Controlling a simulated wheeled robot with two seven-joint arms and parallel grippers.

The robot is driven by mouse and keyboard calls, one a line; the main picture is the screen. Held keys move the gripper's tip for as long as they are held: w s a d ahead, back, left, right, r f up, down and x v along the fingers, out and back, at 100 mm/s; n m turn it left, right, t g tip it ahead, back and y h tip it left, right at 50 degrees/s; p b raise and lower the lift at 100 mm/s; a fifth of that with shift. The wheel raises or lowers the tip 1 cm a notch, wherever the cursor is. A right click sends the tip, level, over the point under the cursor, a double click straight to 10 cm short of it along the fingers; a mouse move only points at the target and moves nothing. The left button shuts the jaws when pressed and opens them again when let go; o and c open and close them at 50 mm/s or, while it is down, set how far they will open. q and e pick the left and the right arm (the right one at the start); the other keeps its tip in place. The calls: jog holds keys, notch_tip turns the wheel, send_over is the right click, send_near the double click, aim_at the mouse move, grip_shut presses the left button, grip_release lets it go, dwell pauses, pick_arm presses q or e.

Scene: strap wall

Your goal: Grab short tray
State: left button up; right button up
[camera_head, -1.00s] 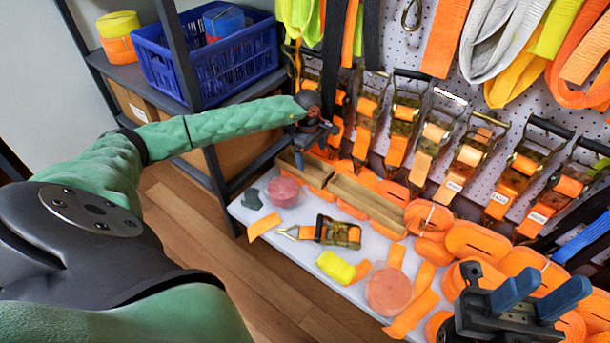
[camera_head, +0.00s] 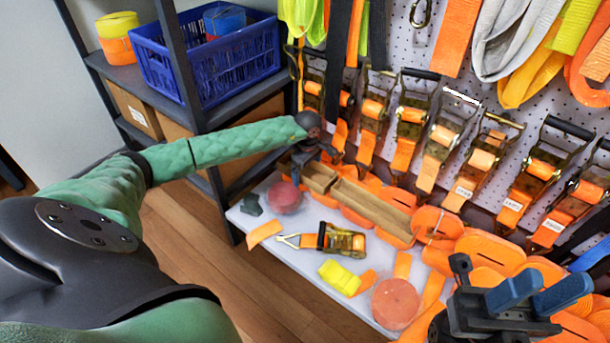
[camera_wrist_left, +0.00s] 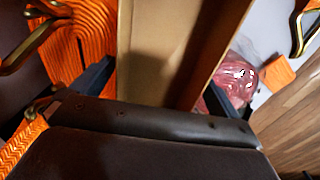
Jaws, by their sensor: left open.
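The short tray (camera_head: 318,178), a small tan open box, sits at the back of the white shelf, left of a longer tan tray (camera_head: 370,208). My left gripper (camera_head: 312,158) is right above the short tray and partly hides it. In the left wrist view, a tan tray (camera_wrist_left: 180,50) fills the space between the open dark fingers (camera_wrist_left: 152,92); contact cannot be told. My right gripper (camera_head: 540,292), with blue fingers spread apart, is empty at the lower right.
A pinkish round tub (camera_head: 285,196), a ratchet (camera_head: 335,240), a yellow strap roll (camera_head: 339,277) and another round tub (camera_head: 395,304) lie on the shelf (camera_head: 300,262). Orange strap rolls (camera_head: 490,247) crowd the right. Ratchets hang on the pegboard behind. A blue basket (camera_head: 215,65) stands at left.

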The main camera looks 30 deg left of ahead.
pick_arm(q)
jog(key=shift+r, duration=0.1)
jog(key=c, duration=1)
jog(key=shift+o, duration=0.2)
